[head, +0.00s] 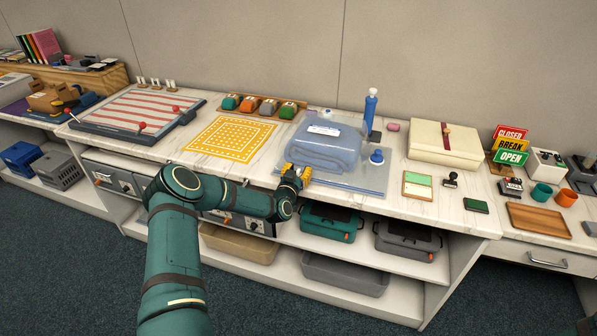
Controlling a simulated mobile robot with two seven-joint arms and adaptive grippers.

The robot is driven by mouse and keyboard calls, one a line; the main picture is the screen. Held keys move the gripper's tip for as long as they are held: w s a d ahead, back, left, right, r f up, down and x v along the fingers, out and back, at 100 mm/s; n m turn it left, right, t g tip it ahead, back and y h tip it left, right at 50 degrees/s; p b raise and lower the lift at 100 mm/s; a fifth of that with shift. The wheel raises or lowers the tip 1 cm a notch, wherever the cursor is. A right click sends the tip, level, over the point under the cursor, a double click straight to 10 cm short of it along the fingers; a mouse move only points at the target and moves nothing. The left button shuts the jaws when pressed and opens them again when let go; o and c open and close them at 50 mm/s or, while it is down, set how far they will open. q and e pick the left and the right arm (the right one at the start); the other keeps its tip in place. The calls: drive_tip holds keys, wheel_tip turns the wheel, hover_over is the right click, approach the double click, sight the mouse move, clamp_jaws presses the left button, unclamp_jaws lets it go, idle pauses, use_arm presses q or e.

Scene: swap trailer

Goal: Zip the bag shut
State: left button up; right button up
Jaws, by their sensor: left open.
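A clear plastic bag (372,178) lies flat on the white marbled counter. A folded blue-grey cloth (318,150) with a white label is inside or under the clear plastic. My left gripper (297,176), with yellow fingers, is at the bag's near left edge, by the near left corner of the folded cloth. It is open. The gripper covers that part of the bag's edge, and I cannot make out a zip slider. I cannot tell whether the fingers touch the bag. My right gripper is not in view.
A blue pump (370,108) stands behind the bag, and a blue cap (376,157) sits on its right part. A yellow grid mat (230,138) lies to the left. A cream box (444,145) and a green-topped pad (417,186) are to the right. Bins fill the shelf below.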

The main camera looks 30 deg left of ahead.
sight(377, 194)
use_arm(q)
clamp_jaws()
drive_tip(key=shift+r, duration=0.1)
drive_tip(key=w+d+b, duration=0.1)
drive_tip(key=w+d, duration=0.1)
drive_tip(key=d, duration=0.6)
drive_tip(key=w+d+b, duration=0.2)
drive_tip(key=d, duration=0.7)
drive_tip(key=w+d+b, duration=0.1)
drive_tip(key=w+d, duration=0.1)
drive_tip(key=d, duration=0.7)
drive_tip(key=shift+w+d+b, duration=0.1)
drive_tip(key=shift+w+b, duration=0.05)
drive_tip(key=shift+b, duration=0.2)
unclamp_jaws()
drive_tip(key=v, duration=1.2)
